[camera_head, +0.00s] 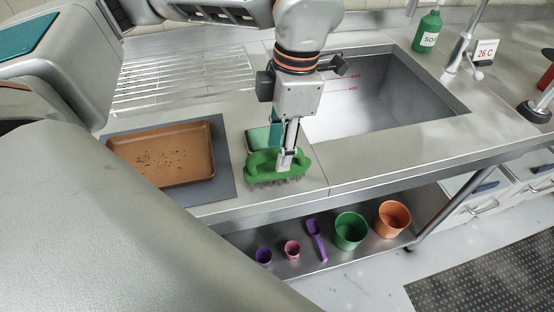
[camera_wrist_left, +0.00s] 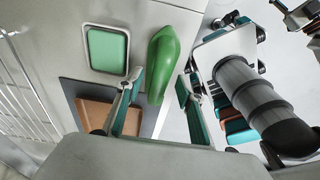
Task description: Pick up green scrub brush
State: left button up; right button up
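The green scrub brush (camera_head: 262,168) lies on the steel counter near its front edge, bristles down. It shows as a smooth green shape in the left wrist view (camera_wrist_left: 163,62). My left gripper (camera_head: 289,158) points down at the brush, with a finger covering part of it in the head view. In the left wrist view its two fingers (camera_wrist_left: 160,86) are spread, one on each side of the brush, with narrow gaps to it. Whether the fingers touch it lower down is hidden. My right gripper cannot be made out.
A shallow dish with a green inside (camera_head: 256,139) sits just behind the brush. A brown baking tray (camera_head: 165,152) on a grey mat lies left. A sink (camera_head: 375,95) is behind right. The lower shelf holds a green pot (camera_head: 350,231), an orange pot (camera_head: 392,219) and small purple and pink items.

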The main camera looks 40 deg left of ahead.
pick_arm(q)
notch_tip(320, 180, down, 2)
jog(key=shift+s+a+f, duration=0.1)
jog(key=shift+f, duration=0.05)
grip_shut()
dwell(0.3)
notch_tip(320, 180, up, 20)
jog(key=p, duration=0.2)
dwell(0.6)
